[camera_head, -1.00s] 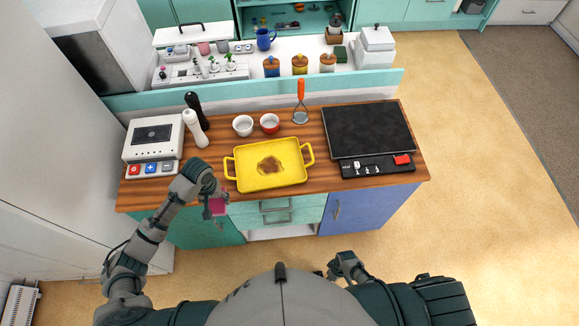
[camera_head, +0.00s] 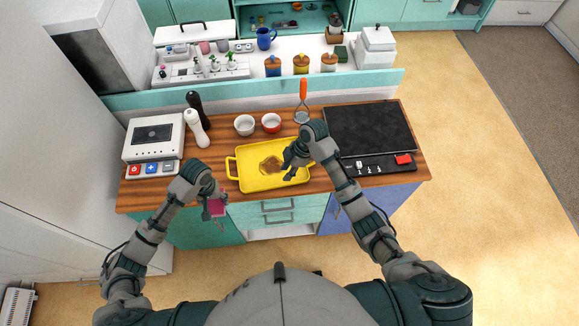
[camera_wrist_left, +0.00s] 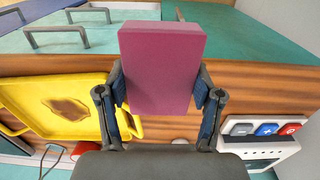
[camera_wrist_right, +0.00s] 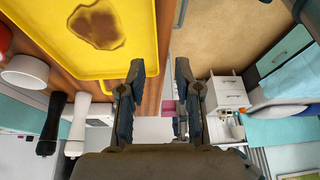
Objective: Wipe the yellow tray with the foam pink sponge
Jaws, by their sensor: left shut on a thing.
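The yellow tray (camera_head: 247,172) lies on the wooden counter with a brown stain (camera_head: 270,165) in its middle; it also shows in the left wrist view (camera_wrist_left: 30,92) and the right wrist view (camera_wrist_right: 136,30). My left gripper (camera_head: 215,203) is shut on the pink sponge (camera_wrist_left: 160,65), a block held upright between its fingers. The sponge is in front of the counter's edge, left of and nearer than the tray. My right gripper (camera_wrist_right: 158,75) is open and empty; in the head view it is over the tray's right part, hiding the right handle.
A white bowl (camera_head: 244,125) and a red bowl (camera_head: 271,123) stand behind the tray. White (camera_head: 194,127) and black (camera_head: 203,112) mills are at the left. A dark cooktop (camera_head: 370,128) is at the right, a white appliance (camera_head: 152,140) at the far left.

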